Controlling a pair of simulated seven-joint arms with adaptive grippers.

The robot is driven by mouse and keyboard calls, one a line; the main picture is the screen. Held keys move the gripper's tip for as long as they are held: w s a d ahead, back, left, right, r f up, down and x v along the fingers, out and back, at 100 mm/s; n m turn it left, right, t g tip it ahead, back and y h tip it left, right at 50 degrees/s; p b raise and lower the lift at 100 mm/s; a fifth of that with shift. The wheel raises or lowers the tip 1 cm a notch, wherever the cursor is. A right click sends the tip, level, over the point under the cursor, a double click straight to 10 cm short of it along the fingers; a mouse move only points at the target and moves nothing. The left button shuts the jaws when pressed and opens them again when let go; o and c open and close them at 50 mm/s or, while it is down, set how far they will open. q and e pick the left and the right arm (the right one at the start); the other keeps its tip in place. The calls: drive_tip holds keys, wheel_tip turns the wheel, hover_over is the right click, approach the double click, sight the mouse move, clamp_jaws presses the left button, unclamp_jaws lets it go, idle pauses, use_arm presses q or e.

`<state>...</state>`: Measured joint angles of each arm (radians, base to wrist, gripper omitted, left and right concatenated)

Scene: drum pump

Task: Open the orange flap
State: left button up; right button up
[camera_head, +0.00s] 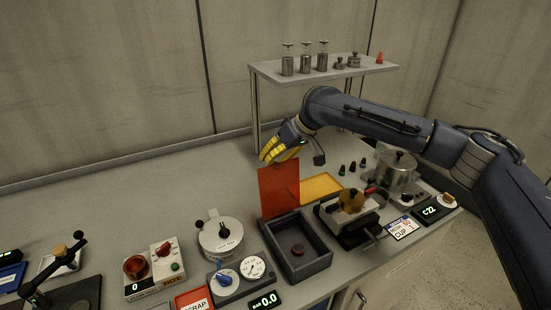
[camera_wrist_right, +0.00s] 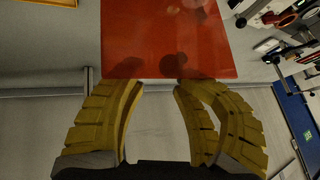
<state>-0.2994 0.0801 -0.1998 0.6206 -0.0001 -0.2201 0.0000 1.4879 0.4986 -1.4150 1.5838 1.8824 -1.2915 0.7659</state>
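The orange flap (camera_head: 279,188) stands upright at the back edge of a dark open-topped box (camera_head: 297,262). A small dark round piece (camera_head: 298,249) lies inside the box. My right gripper (camera_head: 272,155), with yellow fingers, is just behind and above the flap's top edge. In the right wrist view the flap (camera_wrist_right: 168,38) fills the upper middle, just beyond the fingertips (camera_wrist_right: 155,85). The fingers are spread with a gap and hold nothing; I cannot tell whether they touch the flap. My left gripper is not in view.
A yellow tray (camera_head: 318,187) lies behind the box. A white pot with a gauge unit (camera_head: 221,237) stands to the left, a press-like device (camera_head: 350,208) to the right. A shelf (camera_head: 325,72) with metal weights stands behind. The bench at back left is clear.

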drive_tip(key=shift+s+a+f, duration=0.25)
drive_tip(key=shift+s+f, duration=0.2)
drive_tip(key=shift+f, duration=0.25)
drive_tip(key=w+v, duration=0.1)
drive_tip(key=v, duration=1.2)
drive_tip(key=shift+r, duration=0.35)
drive_tip(key=shift+a, duration=0.1)
